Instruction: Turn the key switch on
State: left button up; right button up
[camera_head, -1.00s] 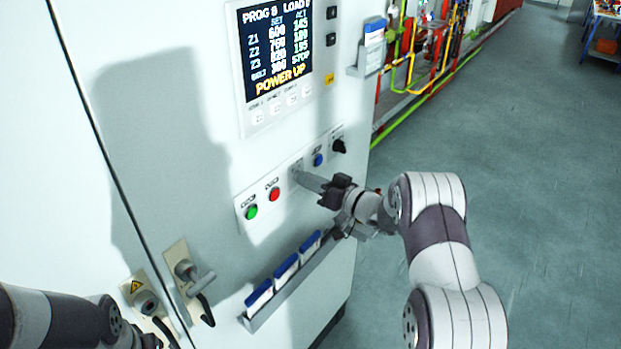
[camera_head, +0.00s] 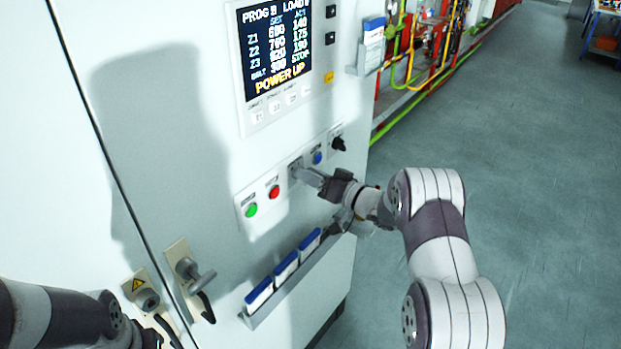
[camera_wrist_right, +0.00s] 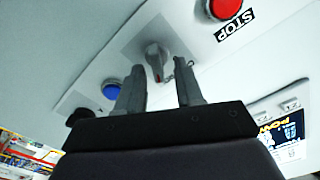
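The key switch (camera_wrist_right: 154,57) sits on the panel between the red STOP button and the blue button, a grey key with a red mark and a small chain beside it. My right gripper (camera_wrist_right: 160,75) is open in the right wrist view, its two fingers apart and pointing at the panel, with the key showing between and just beyond the tips. Contact cannot be told.
The panel row also has a green button (camera_head: 251,210), a red button (camera_head: 274,192), a blue button (camera_head: 317,158) and a black knob (camera_head: 338,144). A display (camera_head: 277,50) above reads POWER UP. A rack with blue-topped blocks (camera_head: 286,266) is below. Open floor lies right.

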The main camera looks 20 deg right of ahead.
jog(key=shift+s+f, duration=0.1)
jog(key=shift+f, duration=0.15)
jog(key=b+v, duration=0.5)
jog(key=v, duration=0.7)
jog(key=shift+s+d, duration=0.2)
jog(key=shift+s, duration=0.05)
jog(key=shift+r, duration=0.15)
